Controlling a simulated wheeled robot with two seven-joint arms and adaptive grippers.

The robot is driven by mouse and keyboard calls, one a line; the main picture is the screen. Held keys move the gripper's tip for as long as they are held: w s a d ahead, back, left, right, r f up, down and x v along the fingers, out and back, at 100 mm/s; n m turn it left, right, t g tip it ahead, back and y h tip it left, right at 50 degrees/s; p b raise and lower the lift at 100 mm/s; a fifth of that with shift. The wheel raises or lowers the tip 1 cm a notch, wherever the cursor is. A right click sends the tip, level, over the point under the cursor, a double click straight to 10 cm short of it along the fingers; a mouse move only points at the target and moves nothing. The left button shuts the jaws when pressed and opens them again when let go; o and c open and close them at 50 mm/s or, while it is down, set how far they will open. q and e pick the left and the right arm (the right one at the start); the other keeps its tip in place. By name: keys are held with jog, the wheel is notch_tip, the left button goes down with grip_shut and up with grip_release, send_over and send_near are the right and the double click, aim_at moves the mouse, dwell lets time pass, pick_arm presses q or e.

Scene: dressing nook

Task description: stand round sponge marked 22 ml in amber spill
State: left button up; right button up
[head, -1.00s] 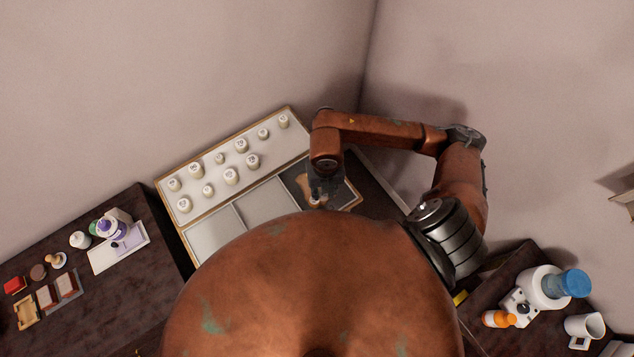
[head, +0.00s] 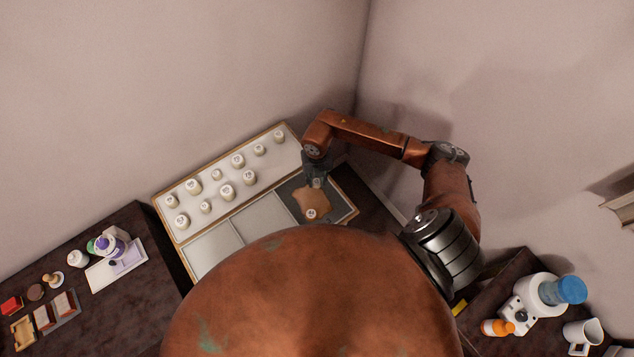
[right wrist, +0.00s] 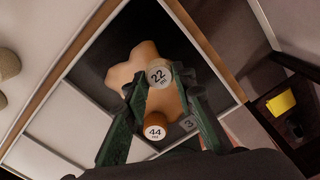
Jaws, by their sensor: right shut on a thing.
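The round sponge marked 22 ml (right wrist: 159,73) is pale with a white top. My right gripper (head: 316,182) is shut on it, with dark green fingers on either side in the right wrist view. The amber spill (head: 312,199) lies on a dark panel; in the right wrist view the spill (right wrist: 145,60) shows behind and beside the held sponge. I cannot tell whether the held sponge touches it. A second round sponge, marked 44 ml (right wrist: 155,128), with an amber-brown side, stands at the spill's near end; it also shows in the head view (head: 311,214). My left gripper is out of view.
Several round pale sponges stand on the white tray (head: 211,188) to the left. A tag marked 3 (right wrist: 188,123) lies near the spill. Bare pale panels (head: 250,222) adjoin the dark panel. Side tables hold bottles and a white mug (head: 582,333).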

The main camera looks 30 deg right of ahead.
aim_at(317, 182)
jog(key=shift+f+p, duration=0.3)
jog(key=shift+f, duration=1.25)
jog(key=shift+f, duration=0.2)
jog(key=o, duration=0.8)
jog(key=shift+r, duration=0.1)
notch_tip(317, 182, up, 12)
jog(key=b, duration=0.1)
jog(key=shift+r, duration=0.15)
